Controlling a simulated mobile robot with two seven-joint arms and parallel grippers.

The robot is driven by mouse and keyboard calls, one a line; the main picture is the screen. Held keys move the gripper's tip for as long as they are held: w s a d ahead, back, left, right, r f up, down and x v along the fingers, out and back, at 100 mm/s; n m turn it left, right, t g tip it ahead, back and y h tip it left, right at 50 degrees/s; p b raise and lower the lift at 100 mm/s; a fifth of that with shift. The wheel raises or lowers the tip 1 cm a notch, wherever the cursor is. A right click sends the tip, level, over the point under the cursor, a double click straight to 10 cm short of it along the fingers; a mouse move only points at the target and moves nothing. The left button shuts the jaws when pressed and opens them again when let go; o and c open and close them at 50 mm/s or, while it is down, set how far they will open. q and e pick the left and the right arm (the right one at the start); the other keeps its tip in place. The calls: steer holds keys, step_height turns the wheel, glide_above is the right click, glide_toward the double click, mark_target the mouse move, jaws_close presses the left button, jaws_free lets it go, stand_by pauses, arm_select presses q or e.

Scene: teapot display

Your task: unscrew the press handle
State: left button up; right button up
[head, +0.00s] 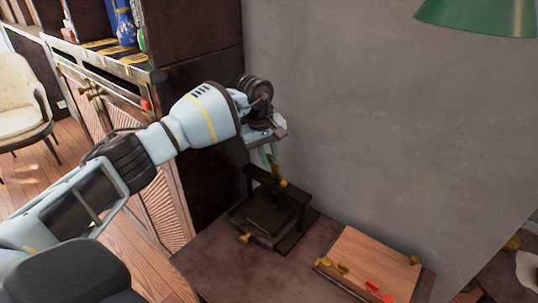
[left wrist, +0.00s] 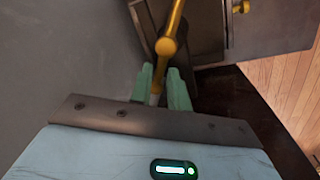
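The press (head: 268,212) is a dark frame with a flat plate, standing on the brown table by the wall. Its gold handle (head: 275,173) rises from the top bar; in the left wrist view the handle (left wrist: 166,46) shows a round knob and a rod. My left gripper (head: 268,154) is right above the press, pointing down at the handle. In the left wrist view its green fingers (left wrist: 160,85) stand apart, with part of the gold handle between their tips. Contact with the handle is not clear. My right gripper is not in view.
A wooden box (head: 368,262) with gold and red fittings lies right of the press on the table (head: 215,262). A dark cabinet (head: 200,140) stands behind on the left. A grey wall (head: 370,110) rises close behind the press. A green lamp (head: 480,15) hangs top right.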

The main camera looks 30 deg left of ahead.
arm_select(q)
jaws_close()
steer(key=shift+r, duration=0.1)
